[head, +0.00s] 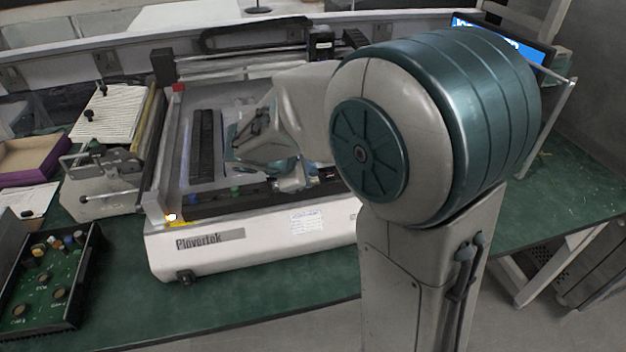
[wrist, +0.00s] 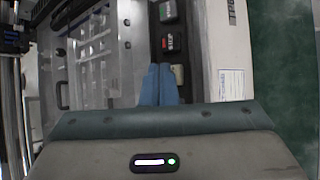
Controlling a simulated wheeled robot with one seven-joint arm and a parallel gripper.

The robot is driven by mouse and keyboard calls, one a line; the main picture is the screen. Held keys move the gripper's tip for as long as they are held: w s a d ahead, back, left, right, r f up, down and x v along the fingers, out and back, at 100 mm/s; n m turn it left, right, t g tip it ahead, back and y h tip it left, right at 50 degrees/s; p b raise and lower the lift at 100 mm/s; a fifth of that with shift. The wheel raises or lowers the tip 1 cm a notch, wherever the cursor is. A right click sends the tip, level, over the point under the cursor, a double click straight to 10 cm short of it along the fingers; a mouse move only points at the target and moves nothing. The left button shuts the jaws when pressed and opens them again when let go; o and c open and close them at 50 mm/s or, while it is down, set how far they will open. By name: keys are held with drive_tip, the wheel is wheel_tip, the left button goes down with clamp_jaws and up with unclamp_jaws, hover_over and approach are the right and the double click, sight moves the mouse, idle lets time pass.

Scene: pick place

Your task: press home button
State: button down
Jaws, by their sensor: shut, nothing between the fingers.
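A white machine (head: 265,243) with a "Plovertek" label stands on the green table. In the wrist view, its dark control strip (wrist: 151,38) carries a dark green button (wrist: 168,10), a red button (wrist: 168,43) and a pale button (wrist: 178,75). Their lettering is too small to read, so I cannot tell which is the home button. My gripper (wrist: 158,67) has its blue fingers together and empty, with the tips just beside the pale button. Contact cannot be judged. In the head view, my arm hides the fingertips and much of the strip; a green button (head: 235,190) shows left of the hand.
A monitor (head: 500,42) is at the back right. The green table (head: 570,190) is clear at right.

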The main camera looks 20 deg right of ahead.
drive_tip(key=shift+f+b, duration=0.35)
drive_tip(key=shift+f, duration=0.1)
idle(0.6)
drive_tip(key=shift+r, duration=0.1)
drive_tip(key=shift+r+p, duration=0.65)
drive_tip(key=shift+r, duration=0.1)
wheel_tip(320, 180, up, 5)
drive_tip(key=p, duration=0.4)
idle(0.9)
drive_tip(key=s+m+g+y, duration=0.2)
drive_tip(key=s+m+y, duration=0.5)
drive_tip(key=s+m, duration=0.9)
drive_tip(key=s+d, duration=0.1)
drive_tip(key=s, duration=0.3)
drive_tip(key=shift+s+f, duration=0.15)
drive_tip(key=shift+f, duration=0.25)
